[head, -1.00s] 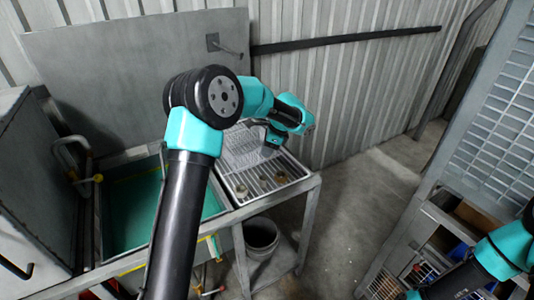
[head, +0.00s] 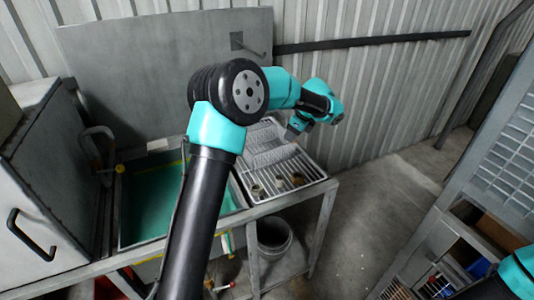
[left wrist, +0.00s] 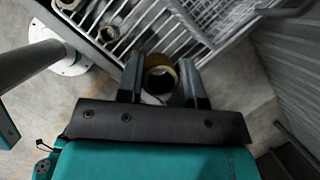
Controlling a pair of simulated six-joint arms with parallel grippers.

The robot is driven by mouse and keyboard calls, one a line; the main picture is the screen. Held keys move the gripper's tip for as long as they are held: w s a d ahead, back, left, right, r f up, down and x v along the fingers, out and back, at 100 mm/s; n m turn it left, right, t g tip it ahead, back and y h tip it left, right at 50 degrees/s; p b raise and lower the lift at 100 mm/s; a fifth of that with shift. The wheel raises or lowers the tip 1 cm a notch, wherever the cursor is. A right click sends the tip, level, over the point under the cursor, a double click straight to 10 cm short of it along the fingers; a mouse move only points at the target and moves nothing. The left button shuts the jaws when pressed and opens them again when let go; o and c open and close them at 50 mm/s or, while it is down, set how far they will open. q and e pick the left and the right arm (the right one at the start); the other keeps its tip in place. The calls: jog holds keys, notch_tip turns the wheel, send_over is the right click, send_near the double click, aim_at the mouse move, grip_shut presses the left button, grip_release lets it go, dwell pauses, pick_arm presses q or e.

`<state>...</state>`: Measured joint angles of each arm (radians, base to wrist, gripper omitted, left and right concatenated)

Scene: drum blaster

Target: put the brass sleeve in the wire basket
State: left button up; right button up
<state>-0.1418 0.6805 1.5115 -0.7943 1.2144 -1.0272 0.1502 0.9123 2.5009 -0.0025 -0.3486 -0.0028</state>
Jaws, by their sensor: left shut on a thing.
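The brass sleeve (left wrist: 160,75) is a short ring between the fingers of my left gripper (left wrist: 163,88) in the left wrist view, which are shut on it. In the head view my left gripper (head: 295,130) hangs above the rack at the back, and the sleeve cannot be made out there. The wire basket seems to be the grey mesh (head: 266,146) at the rear of the rack; part of it shows at the top right of the left wrist view (left wrist: 236,14). My right gripper is outside the frames.
A white wire rack (head: 308,168) carries several small ring-like parts (head: 281,184) near its front. A green-lined basin (head: 148,205) is left of it, and a dark bucket (head: 273,238) stands below. A metal rack with mesh (head: 508,150) is at the right.

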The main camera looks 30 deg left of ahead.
pick_arm(q)
jog(key=shift+a, duration=0.1)
jog(key=a+f, duration=0.5)
jog(key=a, duration=0.4)
jog(key=shift+a, duration=0.4)
jog(key=shift+f, duration=0.1)
jog(key=shift+a+f, duration=0.7)
jog(key=shift+a, duration=0.35)
jog(key=shift+a+f, duration=0.7)
jog(key=shift+a, duration=0.3)
jog(key=shift+f, duration=0.6)
jog(key=o, duration=1.1)
jog(key=shift+c, duration=0.2)
